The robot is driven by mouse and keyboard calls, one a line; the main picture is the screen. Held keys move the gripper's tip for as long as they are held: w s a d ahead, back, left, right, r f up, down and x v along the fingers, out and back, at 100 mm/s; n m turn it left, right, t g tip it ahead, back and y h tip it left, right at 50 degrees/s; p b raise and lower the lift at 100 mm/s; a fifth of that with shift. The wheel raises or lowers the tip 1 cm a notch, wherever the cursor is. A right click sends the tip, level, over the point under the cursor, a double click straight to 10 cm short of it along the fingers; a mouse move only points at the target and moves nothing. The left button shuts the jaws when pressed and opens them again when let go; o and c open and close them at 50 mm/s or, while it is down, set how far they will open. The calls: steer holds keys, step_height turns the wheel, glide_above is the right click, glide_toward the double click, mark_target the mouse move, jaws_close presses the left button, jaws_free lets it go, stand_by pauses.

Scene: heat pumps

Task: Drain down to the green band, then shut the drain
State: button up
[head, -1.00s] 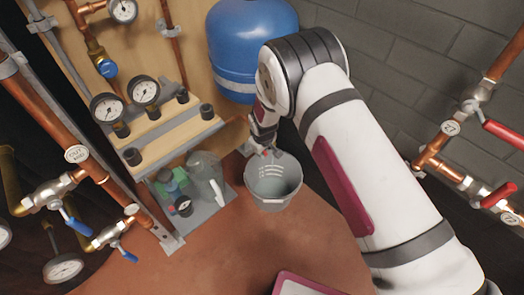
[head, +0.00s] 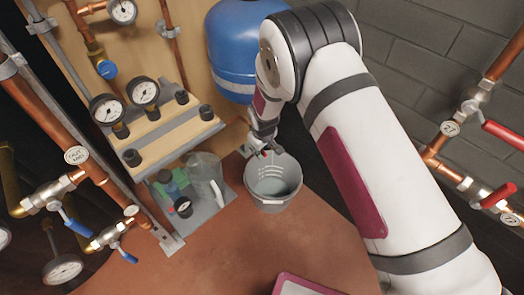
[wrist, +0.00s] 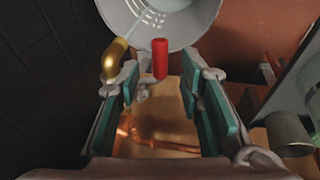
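My gripper (wrist: 158,82) is open in the wrist view, with teal pads on both fingers. A red drain lever (wrist: 160,58) shows between and just beyond the fingertips; I cannot tell if they touch. A brass spout (wrist: 115,60) is left of the lever. A grey bucket (wrist: 205,12) with white level marks is beyond it. In the head view the bucket (head: 272,203) stands on the floor below my gripper (head: 264,150). Two gauges (head: 107,109) (head: 143,92) stand on the wooden shelf. Their needles and any green band are too small to read.
A blue tank (head: 237,50) is behind my gripper. Clear jugs and bottles (head: 205,175) stand on a grey tray left of the bucket. Copper pipes with blue-handled valves (head: 75,220) are at left, red-handled ones (head: 500,132) at right. The floor in front is mostly clear.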

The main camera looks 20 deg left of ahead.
steer(key=v, duration=0.8)
